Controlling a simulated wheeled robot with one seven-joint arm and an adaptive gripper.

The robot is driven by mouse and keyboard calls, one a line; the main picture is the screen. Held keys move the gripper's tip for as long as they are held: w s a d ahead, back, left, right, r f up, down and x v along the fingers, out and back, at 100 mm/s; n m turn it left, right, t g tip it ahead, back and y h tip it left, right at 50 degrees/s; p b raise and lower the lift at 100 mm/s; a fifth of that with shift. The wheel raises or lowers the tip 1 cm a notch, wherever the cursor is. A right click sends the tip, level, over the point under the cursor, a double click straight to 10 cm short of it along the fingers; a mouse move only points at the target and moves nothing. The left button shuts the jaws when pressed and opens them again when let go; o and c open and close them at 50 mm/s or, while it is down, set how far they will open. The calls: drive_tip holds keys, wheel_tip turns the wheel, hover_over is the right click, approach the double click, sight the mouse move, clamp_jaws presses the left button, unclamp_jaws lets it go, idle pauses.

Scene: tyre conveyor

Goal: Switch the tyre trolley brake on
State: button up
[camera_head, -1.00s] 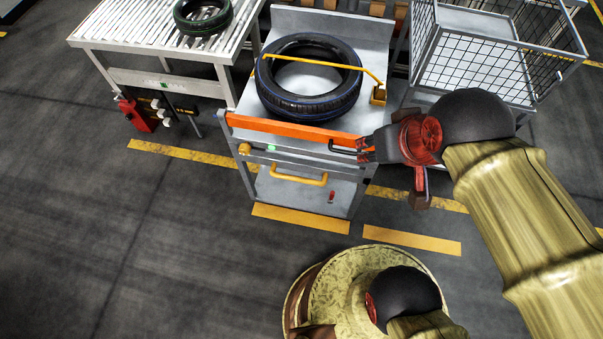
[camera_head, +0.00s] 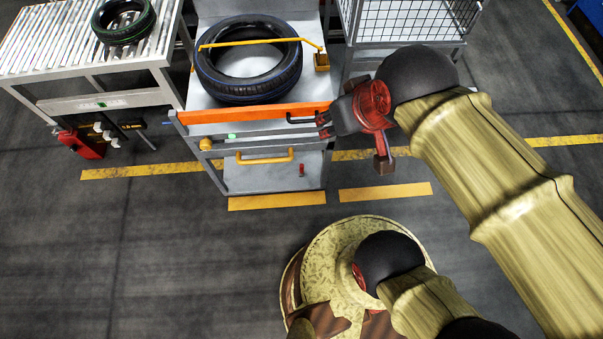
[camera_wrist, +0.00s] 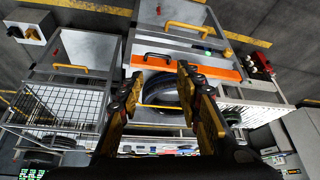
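The grey tyre trolley (camera_head: 290,183) stands ahead with a tyre (camera_head: 205,72) lying flat on top under a yellow bar. An orange bar (camera_head: 255,113) and a yellow handle (camera_head: 265,158) cross its front. A black handle (camera_head: 300,120) sits at the orange bar's right end. A small red lever (camera_head: 302,170) stands on the lower panel. Nothing visible labels the brake. My gripper (camera_head: 352,142) is open, close right of the black handle in the head view; contact cannot be told. In the wrist view, my gripper's (camera_wrist: 158,75) fingers are apart, with nothing held.
A roller conveyor (camera_head: 50,45) carrying another tyre (camera_head: 122,20) stands at the left. A wire-mesh cage (camera_head: 405,22) stands close behind my gripper, to the trolley's right. Yellow stripes (camera_head: 277,201) mark the floor. The floor in front and left is free.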

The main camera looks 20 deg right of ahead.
drive_tip(key=shift+s+a, duration=0.1)
drive_tip(key=shift+s, duration=0.05)
drive_tip(key=shift+c, duration=0.4)
